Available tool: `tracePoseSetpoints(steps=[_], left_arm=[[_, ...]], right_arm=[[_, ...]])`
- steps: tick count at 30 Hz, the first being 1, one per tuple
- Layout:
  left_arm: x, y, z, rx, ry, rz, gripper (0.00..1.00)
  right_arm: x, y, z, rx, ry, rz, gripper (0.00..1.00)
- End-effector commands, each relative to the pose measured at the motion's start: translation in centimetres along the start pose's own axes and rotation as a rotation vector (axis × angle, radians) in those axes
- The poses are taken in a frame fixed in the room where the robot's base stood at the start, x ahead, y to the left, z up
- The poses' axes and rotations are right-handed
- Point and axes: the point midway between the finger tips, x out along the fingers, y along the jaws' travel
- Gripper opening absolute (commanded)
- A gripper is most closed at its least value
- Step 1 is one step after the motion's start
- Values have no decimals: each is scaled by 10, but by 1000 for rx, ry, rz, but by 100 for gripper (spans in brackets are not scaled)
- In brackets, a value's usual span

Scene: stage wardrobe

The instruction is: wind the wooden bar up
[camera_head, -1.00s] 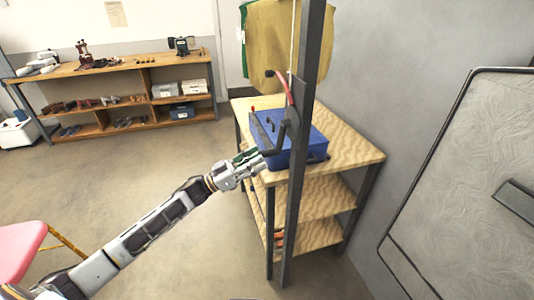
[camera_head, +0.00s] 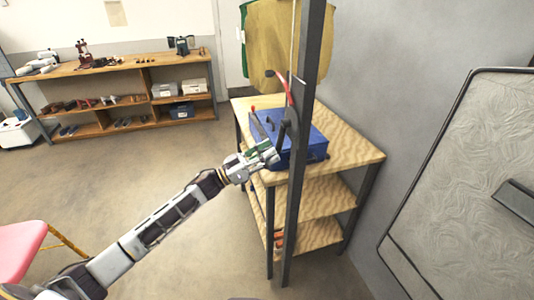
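A dark upright post (camera_head: 297,200) stands in front of the wooden shelf unit. A winch with a red curved part (camera_head: 287,90) is on the post, and a pale cord (camera_head: 293,40) runs up from it. A black crank arm (camera_head: 282,136) hangs down beside the post. My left gripper (camera_head: 271,152) is at the crank's lower end, overlapping it in view. Whether its fingers are closed on the crank is unclear. The wooden bar cannot be made out; yellow and green cloths (camera_head: 275,45) hang at the top. My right gripper is out of view.
A blue case (camera_head: 310,150) lies on the shelf unit's top (camera_head: 355,155), close behind the crank. A grey wall and a framed panel (camera_head: 460,180) are at the right. A pink seat (camera_head: 20,250) is at the lower left. A workbench (camera_head: 120,65) stands at the back left; open floor lies between.

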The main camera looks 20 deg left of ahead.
Motion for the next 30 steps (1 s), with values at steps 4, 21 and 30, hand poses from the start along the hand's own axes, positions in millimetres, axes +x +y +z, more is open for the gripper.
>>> tracePoseSetpoints(steps=[4,21,30], left_arm=[[0,0,0,0,0,0,16],[0,-2,-1,16,0,6,0],[0,-6,-2,39,0,12,0]], right_arm=[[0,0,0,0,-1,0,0],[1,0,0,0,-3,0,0],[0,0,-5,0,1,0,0]])
